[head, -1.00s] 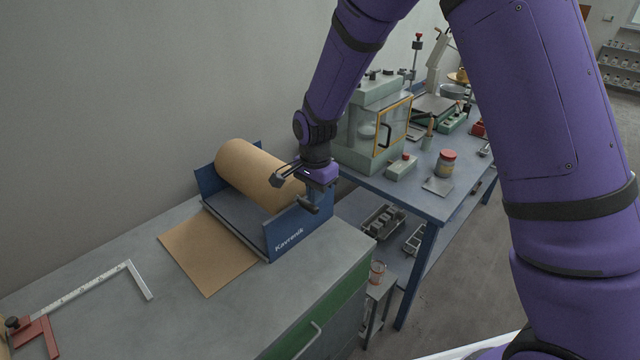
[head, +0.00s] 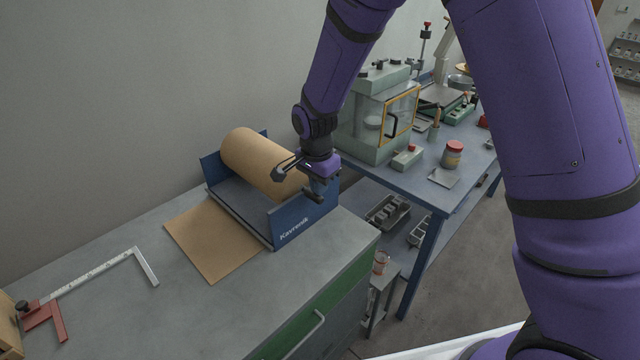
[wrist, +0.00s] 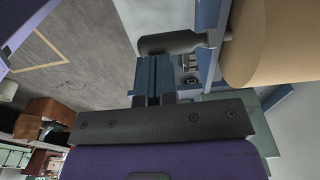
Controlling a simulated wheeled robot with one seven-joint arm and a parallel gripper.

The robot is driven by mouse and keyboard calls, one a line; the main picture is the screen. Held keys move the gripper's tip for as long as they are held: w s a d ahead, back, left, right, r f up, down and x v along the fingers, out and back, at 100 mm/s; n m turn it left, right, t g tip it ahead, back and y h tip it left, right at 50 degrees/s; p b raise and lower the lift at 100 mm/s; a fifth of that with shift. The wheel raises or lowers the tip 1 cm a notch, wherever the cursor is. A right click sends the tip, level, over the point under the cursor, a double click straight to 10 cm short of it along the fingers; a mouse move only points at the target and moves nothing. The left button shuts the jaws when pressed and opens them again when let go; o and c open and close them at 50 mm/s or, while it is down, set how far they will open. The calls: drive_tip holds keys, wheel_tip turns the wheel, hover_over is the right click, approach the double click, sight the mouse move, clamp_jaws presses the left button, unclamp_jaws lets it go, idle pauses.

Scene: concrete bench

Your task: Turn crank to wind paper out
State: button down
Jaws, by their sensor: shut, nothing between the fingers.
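A blue dispenser (head: 302,221) labelled "Kavrenik" stands on the grey bench and holds a large brown paper roll (head: 247,160). A flat sheet of brown paper (head: 213,240) lies on the bench in front of it. The dark crank handle (wrist: 172,43) sticks out from the dispenser's right side in the wrist view. My gripper (wrist: 154,62) is shut and empty, with its blue fingertips close beside the handle; I cannot tell whether they touch it. In the head view my gripper (head: 319,182) is at the dispenser's right end and partly covers the crank.
A blue table (head: 440,205) to the right bears a green glass-fronted cabinet (head: 378,125) and a red-lidded jar (head: 453,154). Bare bench lies in front of the paper.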

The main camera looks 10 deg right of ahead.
drive_tip(key=shift+s+a+f, duration=0.1)
drive_tip(key=shift+a, duration=0.1)
drive_tip(key=shift+s+a+f+t+h, duration=0.25)
drive_tip(key=shift+a+t+h, duration=0.1)
drive_tip(key=shift+h, duration=0.15)
drive_tip(key=shift+s+a+f+t+h, duration=0.1)
drive_tip(key=shift+s+a+t+h, duration=0.1)
drive_tip(key=shift+t+h, duration=0.25)
drive_tip(key=shift+s+a+f, duration=0.4)
drive_tip(key=shift+a+f, duration=0.15)
drive_tip(key=shift+f, duration=0.05)
drive_tip(key=shift+s+a+f, duration=0.35)
drive_tip(key=shift+a+f, duration=0.15)
drive_tip(key=shift+f, duration=0.05)
